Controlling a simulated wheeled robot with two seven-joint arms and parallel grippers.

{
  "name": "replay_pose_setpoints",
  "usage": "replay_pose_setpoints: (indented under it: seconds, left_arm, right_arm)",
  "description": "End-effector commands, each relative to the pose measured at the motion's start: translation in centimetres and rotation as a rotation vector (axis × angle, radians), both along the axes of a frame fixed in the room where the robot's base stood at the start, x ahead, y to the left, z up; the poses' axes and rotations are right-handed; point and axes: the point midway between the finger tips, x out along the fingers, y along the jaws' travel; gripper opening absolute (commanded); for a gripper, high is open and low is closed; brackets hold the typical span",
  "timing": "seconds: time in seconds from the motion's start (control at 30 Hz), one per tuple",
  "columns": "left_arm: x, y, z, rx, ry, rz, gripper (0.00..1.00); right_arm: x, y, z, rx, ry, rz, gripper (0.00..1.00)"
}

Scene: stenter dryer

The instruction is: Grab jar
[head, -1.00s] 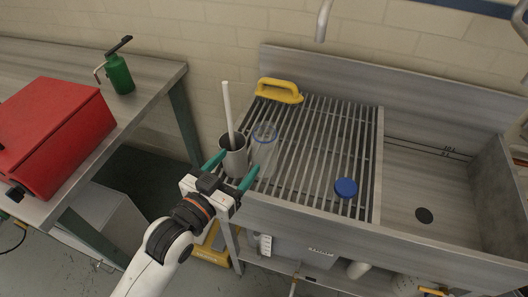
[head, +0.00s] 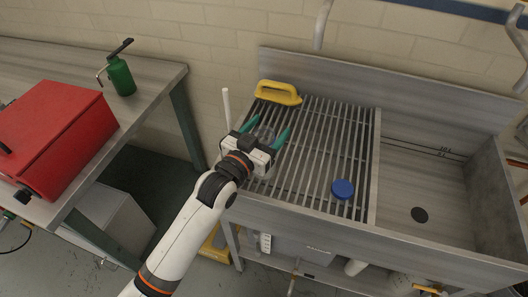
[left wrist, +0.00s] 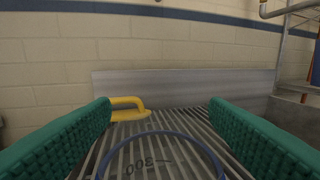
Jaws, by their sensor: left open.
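The clear jar with a blue rim stands on the slatted drainboard. In the left wrist view its blue rim (left wrist: 160,135) shows low in the middle, between the two green fingers, with dark markings seen through it. In the head view the jar (head: 264,134) is mostly hidden behind my left gripper (head: 269,125). My left gripper is open, its fingers on either side of the jar; I see gaps between the rim and the fingers in the wrist view. A blue round lid (head: 342,189) lies on the slats to the right. My right gripper is not in view.
A yellow-handled tool (head: 278,92) lies behind the jar. A white stick (head: 226,108) rises left of my gripper; its grey cup is hidden. The sink basin (head: 420,180) is at right. A red box (head: 55,135) and green can (head: 120,75) stand on the left table.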

Motion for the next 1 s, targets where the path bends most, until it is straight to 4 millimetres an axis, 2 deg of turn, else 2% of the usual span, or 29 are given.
replay_pose_setpoints:
  seconds: [0.27, 0.63, 1.0]
  left_arm:
    - [0.39, -0.29, -0.03, -0.001, -0.001, -0.001, 0.7]
    - [0.37, -0.26, -0.04, 0.0, 0.0, -0.001, 0.11]
    - [0.39, -0.27, 0.56, -0.002, -0.003, -0.001, 0.1]
  right_arm:
    - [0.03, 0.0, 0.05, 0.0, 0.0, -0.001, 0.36]
    - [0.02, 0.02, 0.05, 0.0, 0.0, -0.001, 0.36]
    - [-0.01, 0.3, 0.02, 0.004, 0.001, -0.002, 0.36]
